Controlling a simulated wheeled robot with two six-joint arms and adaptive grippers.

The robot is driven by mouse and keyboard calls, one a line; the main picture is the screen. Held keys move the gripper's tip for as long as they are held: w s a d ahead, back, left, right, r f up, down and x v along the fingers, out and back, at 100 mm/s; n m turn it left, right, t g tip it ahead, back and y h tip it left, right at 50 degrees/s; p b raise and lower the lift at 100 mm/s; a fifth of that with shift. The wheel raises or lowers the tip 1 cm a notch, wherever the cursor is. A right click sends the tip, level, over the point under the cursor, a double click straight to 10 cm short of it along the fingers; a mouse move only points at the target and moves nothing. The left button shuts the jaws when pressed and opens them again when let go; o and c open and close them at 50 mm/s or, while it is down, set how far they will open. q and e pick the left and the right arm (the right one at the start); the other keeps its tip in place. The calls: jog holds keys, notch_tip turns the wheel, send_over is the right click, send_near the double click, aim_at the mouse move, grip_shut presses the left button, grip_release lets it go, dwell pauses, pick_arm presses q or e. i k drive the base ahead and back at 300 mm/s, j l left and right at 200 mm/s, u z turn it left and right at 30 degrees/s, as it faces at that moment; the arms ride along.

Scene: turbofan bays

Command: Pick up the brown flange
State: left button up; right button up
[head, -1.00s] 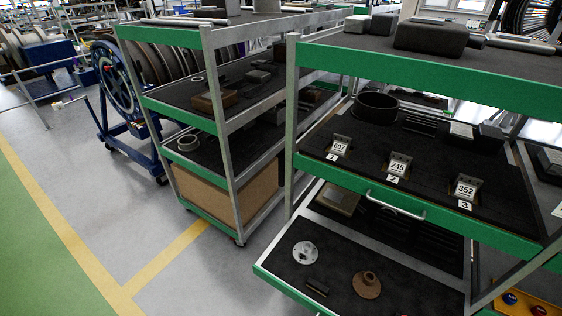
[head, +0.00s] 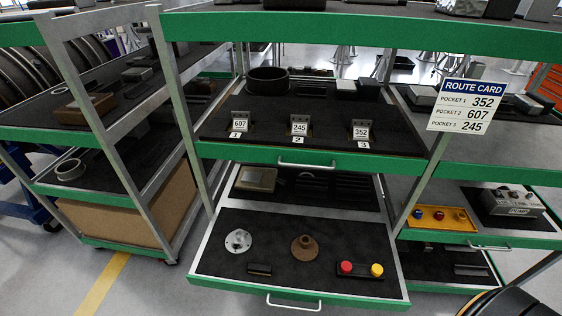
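The brown flange (head: 304,248) lies in the pulled-out lower drawer (head: 222,281) of the middle green and grey rack, in the head view. It is a round disc with a raised central hub, standing on the dark liner. A silver flange (head: 238,240) lies to its left, and a small dark block (head: 260,268) lies in front, between the two. A dark bar with a red button (head: 346,267) and a yellow button (head: 377,269) is to its right. Neither of my grippers shows in the view.
The tray above holds tags 607 (head: 239,125), 245 (head: 299,128) and 352 (head: 361,132). A route card (head: 468,106) hangs at the right. A yellow tray (head: 440,218) and a pump box (head: 511,202) sit on the right rack. Floor with a yellow line is clear at lower left.

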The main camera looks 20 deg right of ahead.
aim_at(304, 248)
jog(key=z, duration=0.95)
